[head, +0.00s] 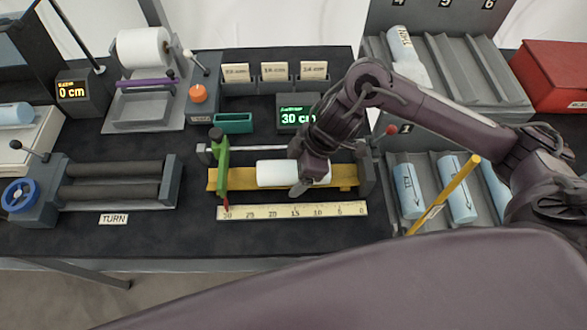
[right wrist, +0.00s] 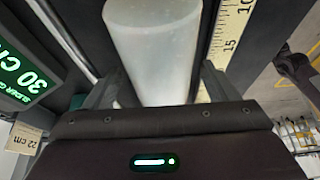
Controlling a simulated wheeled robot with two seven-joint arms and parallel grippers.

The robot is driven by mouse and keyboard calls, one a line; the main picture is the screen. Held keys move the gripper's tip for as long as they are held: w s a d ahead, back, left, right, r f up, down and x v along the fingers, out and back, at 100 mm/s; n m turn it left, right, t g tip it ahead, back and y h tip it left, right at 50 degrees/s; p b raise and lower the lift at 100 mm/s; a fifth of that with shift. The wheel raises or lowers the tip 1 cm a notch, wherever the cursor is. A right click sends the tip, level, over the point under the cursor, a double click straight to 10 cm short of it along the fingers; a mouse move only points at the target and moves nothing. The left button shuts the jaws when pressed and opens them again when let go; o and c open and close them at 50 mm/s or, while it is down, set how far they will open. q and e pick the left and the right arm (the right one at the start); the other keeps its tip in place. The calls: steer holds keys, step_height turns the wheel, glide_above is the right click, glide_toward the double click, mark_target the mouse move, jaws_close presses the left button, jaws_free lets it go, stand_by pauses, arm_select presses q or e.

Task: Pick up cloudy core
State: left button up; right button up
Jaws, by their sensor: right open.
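The cloudy core (head: 275,173), a whitish cylinder, lies on its side on the yellow rail (head: 222,180) of the measuring bench. My right gripper (head: 308,182) is over the right part of the core and hides some of it. In the right wrist view the core (right wrist: 155,45) lies between the two spread fingers (right wrist: 160,85). The fingers stand either side of it with visible gaps. Whether the gripper's underside touches the core I cannot tell. My left gripper is not in view.
A green slider (head: 221,158) stands at the rail's left end. A ruler (head: 292,211) lies in front. A display (head: 298,118) behind reads 30 cm. A rack (head: 400,165) with blue rolls and a yellow bar (head: 445,194) stands right. Rollers (head: 112,181) stand left.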

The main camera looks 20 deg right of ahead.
steer(key=shift+r, duration=0.1)
steer(key=c, duration=1.4)
steer(key=shift+o, duration=0.2)
